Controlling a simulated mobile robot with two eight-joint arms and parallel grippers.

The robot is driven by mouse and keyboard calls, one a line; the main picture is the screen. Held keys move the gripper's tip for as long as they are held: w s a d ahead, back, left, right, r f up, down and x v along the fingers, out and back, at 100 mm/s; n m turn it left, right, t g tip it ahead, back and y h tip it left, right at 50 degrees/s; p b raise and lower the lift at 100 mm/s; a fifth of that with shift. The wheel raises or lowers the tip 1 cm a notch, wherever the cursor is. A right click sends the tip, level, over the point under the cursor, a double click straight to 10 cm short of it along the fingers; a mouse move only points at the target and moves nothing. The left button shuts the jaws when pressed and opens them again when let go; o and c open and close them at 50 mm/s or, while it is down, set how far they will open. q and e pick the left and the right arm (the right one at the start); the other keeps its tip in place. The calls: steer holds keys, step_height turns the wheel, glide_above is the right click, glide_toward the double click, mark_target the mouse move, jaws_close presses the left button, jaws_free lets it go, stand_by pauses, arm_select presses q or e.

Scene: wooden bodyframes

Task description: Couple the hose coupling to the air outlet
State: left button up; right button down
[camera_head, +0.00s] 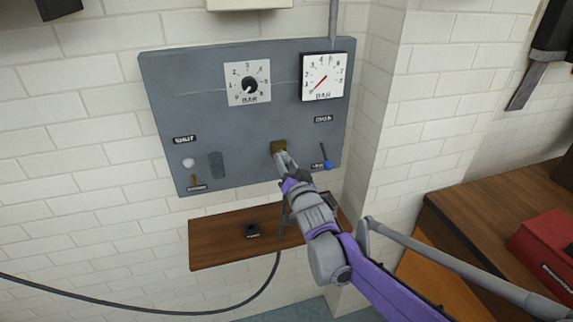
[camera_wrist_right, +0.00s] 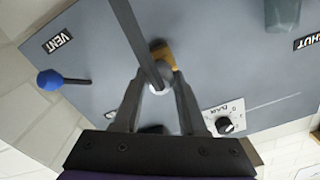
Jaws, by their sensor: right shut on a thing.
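The brass air outlet (camera_head: 278,147) sits low in the middle of the grey wall panel. It also shows in the right wrist view (camera_wrist_right: 161,50). My right gripper (camera_head: 286,164) is right in front of the outlet, with its fingers shut on the grey hose coupling (camera_wrist_right: 159,78). The coupling lines up with the brass fitting and appears to meet it; I cannot tell whether it is locked on. The dark hose (camera_head: 265,284) hangs from near the gripper, past the shelf, and runs off to the left. In the wrist view the hose crosses in front of the coupling. My left gripper is not in view.
The panel (camera_head: 215,125) carries a regulator knob (camera_head: 249,85), a pressure gauge (camera_head: 323,77), a blue-ended lever (camera_head: 327,163) near the outlet and a pale knob (camera_head: 188,162). A wooden shelf (camera_head: 210,247) juts out below. A wooden bench (camera_head: 480,225) with a red box (camera_head: 548,248) stands right.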

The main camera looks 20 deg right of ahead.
steer(key=shift+w, duration=0.75)
steer(key=shift+c, duration=1.9)
jaws_free()
steer(key=s+b, duration=0.1)
steer(key=s, duration=0.9)
steer(key=shift+s+d, duration=0.15)
steer(key=shift+s, duration=0.2)
steer(key=s+f+n+g, duration=0.2)
steer(key=s+f+g, duration=0.4)
steer(key=s+f, duration=0.4)
steer(key=s+f+n+g, duration=0.3)
steer(key=s+f+g, duration=0.3)
steer(key=s, duration=1.2)
step_height(320, 180, down, 4)
steer(key=shift+f+n+g+h, duration=0.1)
steer(key=shift+n+g+h, duration=0.2)
